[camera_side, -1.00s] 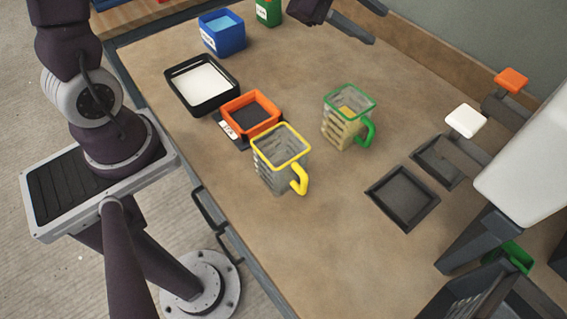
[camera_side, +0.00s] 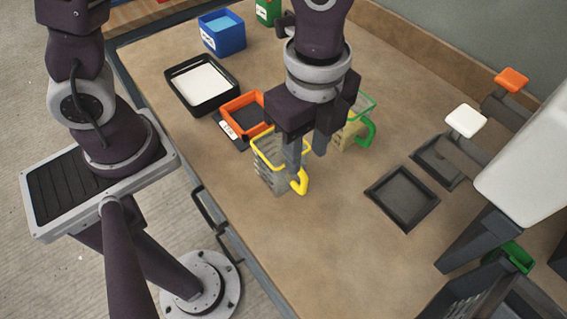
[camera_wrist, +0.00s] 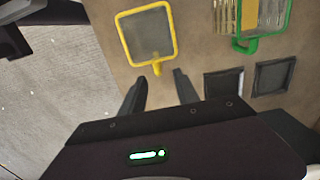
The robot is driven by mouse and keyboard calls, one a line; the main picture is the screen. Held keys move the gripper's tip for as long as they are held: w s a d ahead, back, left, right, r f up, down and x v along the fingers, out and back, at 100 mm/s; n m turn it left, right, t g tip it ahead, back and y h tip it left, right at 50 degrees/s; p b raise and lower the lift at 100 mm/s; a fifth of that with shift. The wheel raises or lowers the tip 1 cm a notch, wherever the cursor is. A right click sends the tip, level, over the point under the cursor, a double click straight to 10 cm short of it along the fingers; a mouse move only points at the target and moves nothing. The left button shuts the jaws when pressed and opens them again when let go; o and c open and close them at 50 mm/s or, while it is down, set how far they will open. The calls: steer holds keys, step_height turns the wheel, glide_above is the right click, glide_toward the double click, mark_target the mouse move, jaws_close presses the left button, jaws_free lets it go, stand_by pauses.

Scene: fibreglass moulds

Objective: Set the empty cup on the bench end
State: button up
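The yellow-rimmed clear cup (camera_side: 268,172) stands upright on the bench (camera_side: 300,250) and looks empty, its yellow handle towards the front right. In the wrist view the yellow-rimmed cup (camera_wrist: 147,36) shows grey inside. The green-rimmed cup (camera_side: 352,132) stands behind it to the right, partly hidden by my gripper; yellowish contents show in the wrist view (camera_wrist: 262,18). My gripper (camera_side: 306,162) points down, open and empty. It is near the yellow handle; in the wrist view the handle lies between and beyond the fingertips (camera_wrist: 159,76). I cannot tell their height gap.
An orange-rimmed container (camera_side: 240,108), a black tray with white contents (camera_side: 178,102) and a blue box (camera_side: 222,42) stand at the back left. Two dark square frames (camera_side: 402,218) lie to the right, near a white-topped post (camera_side: 466,120). The front of the bench is clear.

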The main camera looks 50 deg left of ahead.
mark_target(303, 173)
steer(key=f, duration=0.8)
steer(key=shift+s+d+f, duration=0.1)
steer(key=shift+s+d, duration=0.05)
steer(key=shift+s, duration=0.05)
jaws_close()
stand_by(1.0)
